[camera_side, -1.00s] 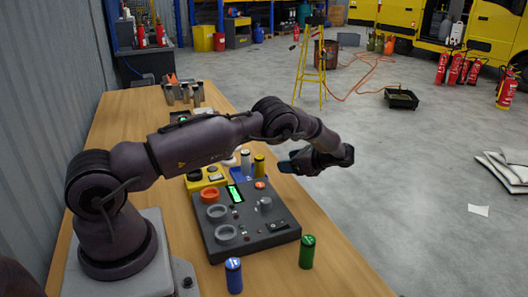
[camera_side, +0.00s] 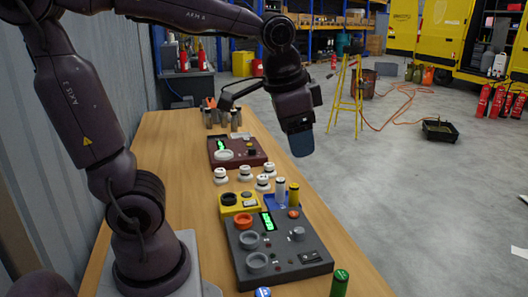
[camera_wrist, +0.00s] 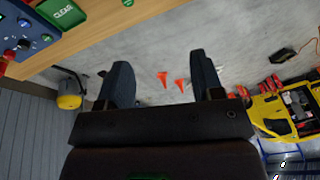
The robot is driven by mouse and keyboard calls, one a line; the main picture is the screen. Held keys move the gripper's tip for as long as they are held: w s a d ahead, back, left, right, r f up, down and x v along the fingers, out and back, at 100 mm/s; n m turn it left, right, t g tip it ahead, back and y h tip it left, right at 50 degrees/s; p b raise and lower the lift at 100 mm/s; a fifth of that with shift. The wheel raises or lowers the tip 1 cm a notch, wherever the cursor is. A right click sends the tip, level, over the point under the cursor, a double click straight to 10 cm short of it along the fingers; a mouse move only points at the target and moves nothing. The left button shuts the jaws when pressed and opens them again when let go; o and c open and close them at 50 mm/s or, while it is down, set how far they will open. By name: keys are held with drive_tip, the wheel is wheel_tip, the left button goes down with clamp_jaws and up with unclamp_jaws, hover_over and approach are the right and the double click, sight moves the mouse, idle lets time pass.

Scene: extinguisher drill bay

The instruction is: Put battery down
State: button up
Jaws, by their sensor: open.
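My gripper (camera_side: 301,143) is raised above the far right side of the bench, pointing down. In the wrist view its fingers (camera_wrist: 162,82) are spread with nothing between them. A green battery (camera_side: 339,284) stands at the bench's near right, and the top of a blue battery (camera_side: 263,293) shows at the bottom edge. A white battery (camera_side: 280,190) and a yellow battery (camera_side: 294,195) stand upright by a small blue tray (camera_side: 270,200). The dark grey console (camera_side: 284,270) has an orange ring, grey rings and a lit green display.
A maroon console (camera_side: 220,160) sits farther back, with several white knob-like pieces (camera_side: 245,172) before it. A yellow box (camera_side: 229,211) adjoins the grey console. Metal cylinders (camera_side: 222,117) stand at the bench's far end. Bench wood (camera_side: 185,210) is clear at left.

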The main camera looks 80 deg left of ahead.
drive_tip(key=s+d+f+n+t+h, duration=0.1)
drive_tip(key=s+d+t, duration=0.1)
drive_tip(key=s, duration=0.4)
drive_tip(key=shift+s+d+n, duration=0.3)
drive_tip(key=shift+s+d, duration=0.1)
drive_tip(key=shift+d, duration=0.5)
